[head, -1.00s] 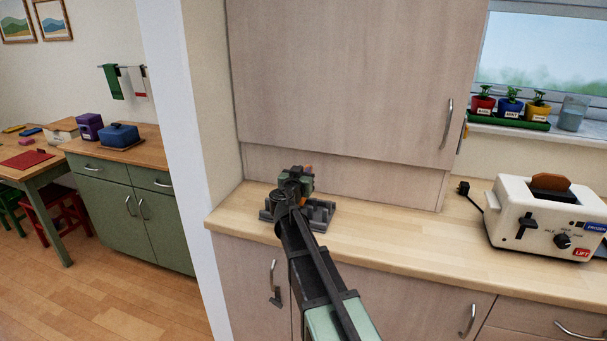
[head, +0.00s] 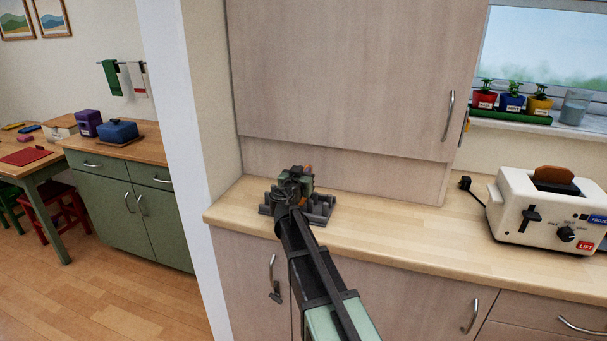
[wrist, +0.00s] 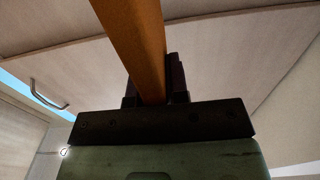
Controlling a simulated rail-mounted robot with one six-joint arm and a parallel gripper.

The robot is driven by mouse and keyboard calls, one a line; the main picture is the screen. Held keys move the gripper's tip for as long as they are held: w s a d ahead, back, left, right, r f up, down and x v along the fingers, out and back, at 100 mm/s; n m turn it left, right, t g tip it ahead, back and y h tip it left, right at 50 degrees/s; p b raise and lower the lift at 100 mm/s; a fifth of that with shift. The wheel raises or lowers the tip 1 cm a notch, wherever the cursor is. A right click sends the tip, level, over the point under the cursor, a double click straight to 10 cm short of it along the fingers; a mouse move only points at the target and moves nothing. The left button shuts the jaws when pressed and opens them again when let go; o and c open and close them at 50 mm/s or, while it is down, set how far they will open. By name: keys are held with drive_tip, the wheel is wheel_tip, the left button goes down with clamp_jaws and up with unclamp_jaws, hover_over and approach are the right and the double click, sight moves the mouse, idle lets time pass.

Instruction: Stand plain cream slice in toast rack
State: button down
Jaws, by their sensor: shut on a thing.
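My gripper (wrist: 152,92) is shut on a slice (wrist: 136,40) in the wrist view. Only a long orange-brown edge of that slice shows, so I cannot tell whether its faces are cream. In the head view my gripper (head: 297,181) is at the grey toast rack (head: 322,211), over its left and middle part. The arm hides part of the rack. The held slice is mostly hidden there, so I cannot tell whether it touches the rack or is in a slot.
A cream toaster (head: 540,217) with a brown slice (head: 554,174) in its top stands on the right of the worktop (head: 400,222). The worktop between rack and toaster is clear. A wall cupboard (head: 345,80) hangs behind and above the rack.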

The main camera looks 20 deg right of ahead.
drive_tip(key=shift+f+b, duration=1.55)
drive_tip(key=shift+f, duration=0.1)
drive_tip(key=shift+r, duration=0.2)
drive_tip(key=shift+r+p, duration=2.5)
drive_tip(key=shift+p, duration=0.15)
drive_tip(key=shift+f+b, duration=2.7)
drive_tip(key=shift+f, duration=0.05)
drive_tip(key=c, duration=1)
unclamp_jaws()
drive_tip(key=shift+r, duration=0.1)
drive_tip(key=shift+c, duration=0.2)
drive_tip(key=v, duration=1.1)
